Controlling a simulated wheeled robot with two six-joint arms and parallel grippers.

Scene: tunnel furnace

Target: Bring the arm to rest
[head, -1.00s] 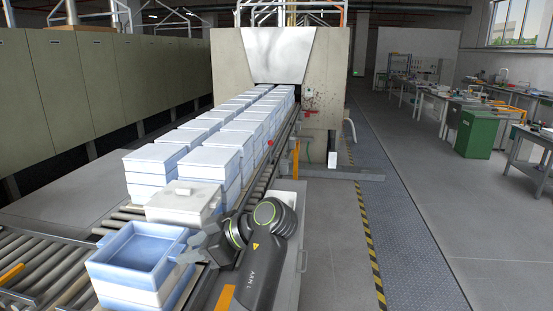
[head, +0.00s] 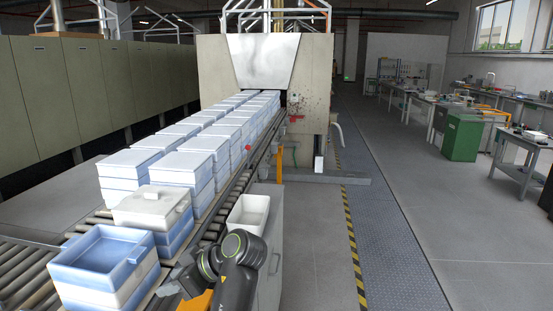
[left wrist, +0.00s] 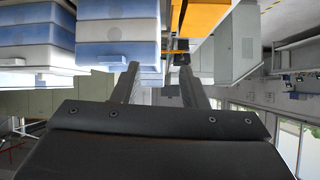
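My left arm (head: 238,265) folds at the right edge of the roller line. Its left gripper (head: 172,287) is beside the nearest stack of blue and white boxes, at that stack's right, and appears apart from it. In the left wrist view the left gripper (left wrist: 160,84) shows two dark fingers spread apart with nothing held between them. That view appears upside down, with box stacks (left wrist: 115,32) at the top left. My right gripper is in neither view.
An open-topped blue box (head: 105,250) and a lidded white box (head: 152,205) top the nearest stacks. Rows of boxes run into the furnace (head: 315,90). A white bin (head: 262,212) sits on a grey cabinet behind my arm.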

